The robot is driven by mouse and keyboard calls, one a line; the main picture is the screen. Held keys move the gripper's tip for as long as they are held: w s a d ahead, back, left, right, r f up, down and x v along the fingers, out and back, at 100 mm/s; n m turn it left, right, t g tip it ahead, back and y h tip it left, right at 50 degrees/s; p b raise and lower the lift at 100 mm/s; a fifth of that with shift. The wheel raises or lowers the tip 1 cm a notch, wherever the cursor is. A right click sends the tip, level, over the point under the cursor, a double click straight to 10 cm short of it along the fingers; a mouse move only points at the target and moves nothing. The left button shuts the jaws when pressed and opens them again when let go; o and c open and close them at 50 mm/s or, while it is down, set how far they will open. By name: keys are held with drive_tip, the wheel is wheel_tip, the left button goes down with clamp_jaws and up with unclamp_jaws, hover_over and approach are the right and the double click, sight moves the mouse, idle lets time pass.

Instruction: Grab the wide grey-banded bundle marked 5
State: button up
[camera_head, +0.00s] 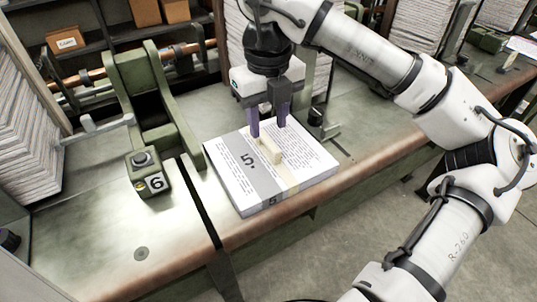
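The wide bundle marked 5 (230,171) is a thick stack of printed white pages with a grey band carrying the number 5. It lies flat on the green bench near its front edge. A narrower beige strip crosses it to the right, with a small pale raised tab (270,155) on top. My gripper (268,130) points down over the bundle, its two dark purple fingers spread apart on the far side of the tab. I cannot tell whether the fingertips touch the pages. Nothing shows between the fingers.
Tall paper stacks (35,130) rise at far left and behind. A small dark knob fixture (316,120) sits right of my gripper. The bench's front left is clear.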

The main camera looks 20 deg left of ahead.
sight(268, 140)
drive_tip(key=shift+w+f+p, duration=0.15)
drive_tip(key=shift+f+p, duration=0.25)
drive_tip(key=shift+f, duration=0.9)
drive_tip(key=shift+w+f+p, duration=0.1)
drive_tip(key=shift+f+p, duration=0.3)
drive_tip(key=shift+f, duration=0.85)
clamp_jaws()
drive_tip(key=shift+r, duration=0.1)
